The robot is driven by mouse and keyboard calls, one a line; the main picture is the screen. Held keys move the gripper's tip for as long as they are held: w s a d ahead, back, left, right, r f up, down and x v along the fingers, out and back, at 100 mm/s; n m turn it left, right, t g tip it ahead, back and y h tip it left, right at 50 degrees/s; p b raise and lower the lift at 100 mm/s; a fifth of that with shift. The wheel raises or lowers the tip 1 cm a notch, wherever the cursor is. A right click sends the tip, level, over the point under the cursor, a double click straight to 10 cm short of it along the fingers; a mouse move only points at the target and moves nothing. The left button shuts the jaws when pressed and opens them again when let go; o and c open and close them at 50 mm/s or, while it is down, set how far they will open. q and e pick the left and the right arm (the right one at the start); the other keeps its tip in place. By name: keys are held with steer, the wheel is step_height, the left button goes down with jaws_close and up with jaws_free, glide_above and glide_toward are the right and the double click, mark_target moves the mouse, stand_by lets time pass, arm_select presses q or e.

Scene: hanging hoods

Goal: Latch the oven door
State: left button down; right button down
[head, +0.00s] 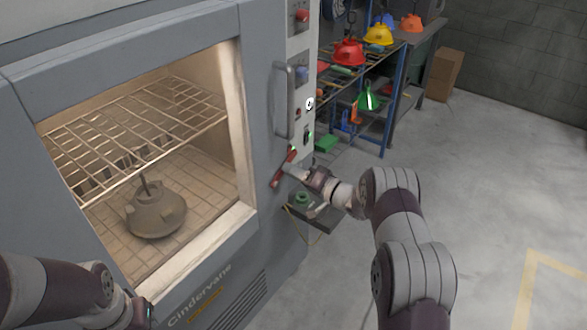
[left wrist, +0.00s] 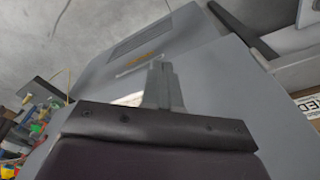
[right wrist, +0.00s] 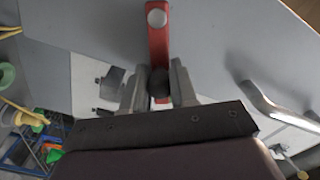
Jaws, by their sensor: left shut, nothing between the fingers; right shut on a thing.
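The grey oven door (head: 262,100) has a large window and looks shut against the oven's body. Its red latch lever (head: 277,178) sits low at the door's right edge, tilted, with its upper end to the right. In the right wrist view the red lever (right wrist: 159,38) ends in a dark knob (right wrist: 159,84) between the fingers. My right gripper (head: 289,167) is shut on this knob; its fingers (right wrist: 159,90) show on both sides of it. My left gripper (head: 148,312) is low at the left, in front of the door. Its fingers (left wrist: 160,82) are together and empty.
A vertical bar handle (head: 282,100) stands out above the lever, beside the control panel (head: 301,75). A small shelf (head: 318,220) with a green item juts out below my right gripper. A rack (head: 384,110) with coloured hoods stands behind. The floor at right is clear.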

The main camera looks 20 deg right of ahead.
steer(key=f+m, duration=0.1)
steer(key=m, duration=0.2)
steer(key=shift+w+d+f, duration=0.1)
steer(key=shift+d+f, duration=0.1)
steer(key=shift+f, duration=0.15)
arm_select(q)
steer(key=shift+w+d+f, duration=0.15)
steer(key=shift+w+d, duration=0.1)
steer(key=shift+d, duration=0.05)
arm_select(e)
steer(key=shift+f+m, duration=0.45)
steer(key=shift+m, duration=0.35)
steer(key=shift+f, duration=0.1)
steer(key=c, duration=0.9)
jaws_free()
arm_select(q)
steer(key=shift+w, duration=0.1)
